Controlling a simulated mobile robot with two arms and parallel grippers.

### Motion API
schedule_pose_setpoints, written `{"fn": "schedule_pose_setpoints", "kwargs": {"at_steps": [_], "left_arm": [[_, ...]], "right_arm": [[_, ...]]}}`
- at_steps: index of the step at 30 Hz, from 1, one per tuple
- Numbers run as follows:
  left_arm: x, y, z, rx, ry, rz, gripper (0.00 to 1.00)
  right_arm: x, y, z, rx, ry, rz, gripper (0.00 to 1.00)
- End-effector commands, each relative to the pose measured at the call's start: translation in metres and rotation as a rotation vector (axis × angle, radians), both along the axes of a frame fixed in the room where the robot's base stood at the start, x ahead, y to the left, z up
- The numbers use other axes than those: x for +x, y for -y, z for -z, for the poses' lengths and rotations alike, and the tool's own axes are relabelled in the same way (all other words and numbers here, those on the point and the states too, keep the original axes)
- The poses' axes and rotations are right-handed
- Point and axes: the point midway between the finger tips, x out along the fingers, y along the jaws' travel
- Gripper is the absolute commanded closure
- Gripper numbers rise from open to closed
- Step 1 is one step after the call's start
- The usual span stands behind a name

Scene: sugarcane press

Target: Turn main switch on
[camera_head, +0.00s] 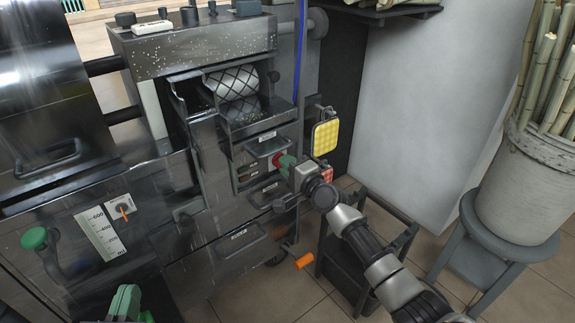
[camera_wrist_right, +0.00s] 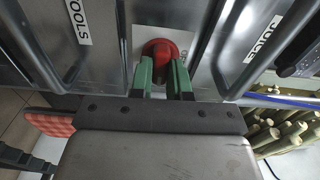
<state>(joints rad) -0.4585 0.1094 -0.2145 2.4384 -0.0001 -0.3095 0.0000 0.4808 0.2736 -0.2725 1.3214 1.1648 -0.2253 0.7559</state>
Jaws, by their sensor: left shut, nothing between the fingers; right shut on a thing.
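The main switch is a round red knob on a light plate on the press front. In the head view the red knob (camera_head: 278,161) is partly covered by my right gripper (camera_head: 287,164). In the right wrist view the red knob (camera_wrist_right: 160,48) sits between the green fingertips of my right gripper (camera_wrist_right: 162,72), which are shut on it.
The steel press (camera_head: 215,150) fills the left and middle, with drawer handles around the switch. A yellow pad (camera_head: 325,137) hangs just right of the switch. A bucket of canes (camera_head: 530,180) stands on a stool at right.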

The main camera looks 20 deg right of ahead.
Motion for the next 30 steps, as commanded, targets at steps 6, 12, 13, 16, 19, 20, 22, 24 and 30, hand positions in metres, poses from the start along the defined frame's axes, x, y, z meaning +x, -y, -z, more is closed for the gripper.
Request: {"fn": "schedule_pose_setpoints", "kwargs": {"at_steps": [6,12,13,16,19,20,22,24,30], "left_arm": [[0.0,-0.0006,0.0021,0.003,-0.014,-0.002,1.0],[-0.0003,-0.0009,0.0029,0.004,-0.017,-0.002,1.0],[-0.0004,-0.0009,0.0029,0.004,-0.017,-0.003,1.0],[-0.0005,-0.0011,0.003,0.004,-0.017,-0.003,1.0],[-0.0006,-0.0012,0.003,0.004,-0.017,-0.003,1.0],[-0.0006,-0.0012,0.0029,0.004,-0.017,-0.003,1.0],[-0.0006,-0.0012,0.0029,0.004,-0.017,-0.003,1.0],[-0.0006,-0.0013,0.0028,0.004,-0.016,-0.003,1.0],[-0.0007,-0.0013,0.0025,0.005,-0.015,-0.003,1.0]], "right_arm": [[-0.0003,0.0,0.0016,0.039,-0.016,0.0,1.0],[-0.0004,0.0002,0.0017,0.046,-0.019,0.0,1.0],[-0.0004,0.0001,0.0017,0.046,-0.019,0.0,1.0],[-0.0004,0.0001,0.0017,0.046,-0.019,0.0,1.0],[-0.0004,0.0001,0.0018,0.046,-0.019,0.0,1.0],[-0.0004,0.0001,0.0018,0.046,-0.019,0.0,0.78],[-0.0003,0.0001,0.0016,0.046,-0.019,0.0,0.68],[-0.0003,0.0,0.0013,0.045,-0.019,0.0,0.57],[-0.0001,0.0001,0.0007,0.044,-0.017,0.0,0.57]]}}
